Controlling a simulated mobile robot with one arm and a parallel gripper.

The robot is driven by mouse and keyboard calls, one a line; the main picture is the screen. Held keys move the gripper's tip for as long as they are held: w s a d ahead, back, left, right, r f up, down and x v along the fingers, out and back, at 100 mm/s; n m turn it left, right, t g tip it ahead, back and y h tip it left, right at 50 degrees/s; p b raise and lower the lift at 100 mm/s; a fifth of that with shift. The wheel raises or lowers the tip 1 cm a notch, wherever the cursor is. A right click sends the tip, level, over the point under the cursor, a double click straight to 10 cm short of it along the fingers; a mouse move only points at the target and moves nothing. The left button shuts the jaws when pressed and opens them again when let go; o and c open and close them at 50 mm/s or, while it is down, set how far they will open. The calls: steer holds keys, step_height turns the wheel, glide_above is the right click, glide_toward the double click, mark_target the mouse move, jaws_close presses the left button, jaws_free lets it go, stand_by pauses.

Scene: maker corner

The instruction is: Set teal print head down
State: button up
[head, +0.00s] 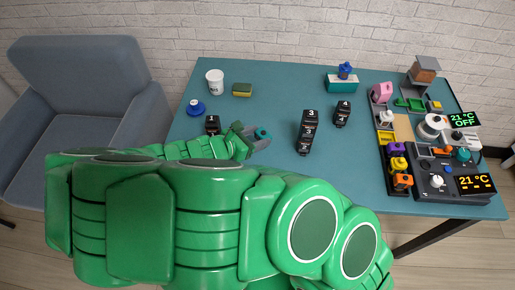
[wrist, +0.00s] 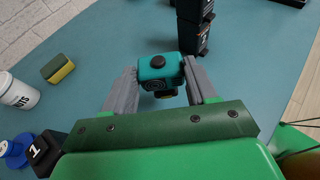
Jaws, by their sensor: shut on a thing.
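The teal print head (wrist: 160,74) is a small teal block with a dark round knob on top and a dark nozzle part on its side. My gripper (wrist: 163,82) has its two grey fingers closed on either side of it in the wrist view. A shadow shows on the table close below it; I cannot tell whether it touches the table. In the head view the teal print head (head: 263,133) shows as a small teal spot at the end of my gripper (head: 256,136), over the left-middle part of the teal table (head: 270,90). My green arm hides the table's front.
A black block marked 1 (head: 212,124) and a blue round piece (head: 196,107) stand left of my gripper. Stacked black blocks (head: 307,132) and block 4 (head: 342,112) stand to the right. A white cup (head: 215,82) and sponge (head: 242,90) are behind. The printer (head: 450,185) is far right.

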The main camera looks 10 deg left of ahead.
steer(key=shift+f, duration=2.9)
steer(key=o, duration=1.1)
steer(key=shift+f, duration=0.1)
steer(key=v, duration=1.2)
steer(key=shift+d, duration=0.1)
